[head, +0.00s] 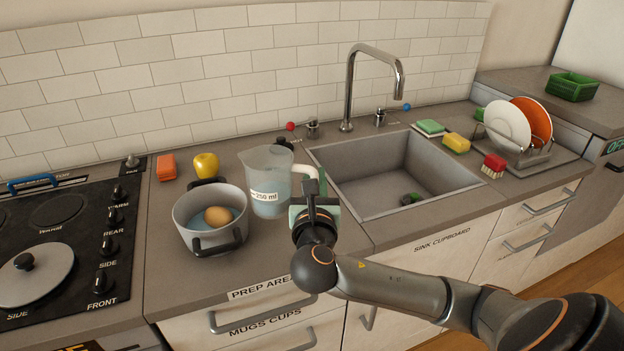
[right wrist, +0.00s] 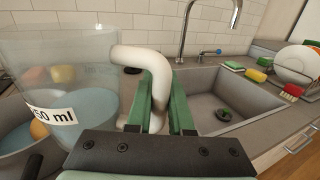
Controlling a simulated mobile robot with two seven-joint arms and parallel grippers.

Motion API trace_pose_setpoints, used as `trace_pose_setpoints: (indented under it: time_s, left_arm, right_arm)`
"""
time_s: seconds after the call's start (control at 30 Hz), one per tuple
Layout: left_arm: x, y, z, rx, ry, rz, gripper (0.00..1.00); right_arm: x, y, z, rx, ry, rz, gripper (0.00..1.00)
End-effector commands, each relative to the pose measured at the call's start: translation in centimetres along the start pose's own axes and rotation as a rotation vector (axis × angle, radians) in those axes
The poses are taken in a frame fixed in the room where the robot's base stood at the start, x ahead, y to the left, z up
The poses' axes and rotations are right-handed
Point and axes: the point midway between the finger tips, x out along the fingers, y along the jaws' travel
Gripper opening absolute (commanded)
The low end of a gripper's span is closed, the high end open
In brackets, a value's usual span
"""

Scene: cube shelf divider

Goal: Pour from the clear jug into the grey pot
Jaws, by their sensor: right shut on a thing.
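The clear jug (head: 268,182) stands upright just right of the grey pot, with a white handle and a "250 ml" label; bluish liquid shows in it. It also shows in the right wrist view (right wrist: 85,65). My right gripper (head: 311,192) is shut on the jug's white handle (right wrist: 158,75). The grey pot (head: 182,215) sits on the counter with two dark handles and holds an egg (head: 217,216) in bluish liquid. Whether the jug's base touches the counter I cannot tell. My left gripper is not in view.
The stove (head: 62,250) is at left. The sink (head: 395,174) with a tall tap (head: 350,90) is right of the jug. A dish rack (head: 530,155) stands at far right.

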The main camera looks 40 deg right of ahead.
Motion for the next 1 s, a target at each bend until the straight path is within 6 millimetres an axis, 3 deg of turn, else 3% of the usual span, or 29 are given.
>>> trace_pose_setpoints:
  time_s: [0.6, 1.0]
  left_arm:
    - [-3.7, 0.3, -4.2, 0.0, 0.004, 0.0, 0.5]
    - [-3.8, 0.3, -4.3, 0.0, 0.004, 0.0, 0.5]
  right_arm:
    - [-1.1, -5.3, 4.1, -0.005, -0.001, -0.001, 0.0]
    - [-1.2, -5.8, 4.2, -0.001, -0.002, 0.0, 0.0]
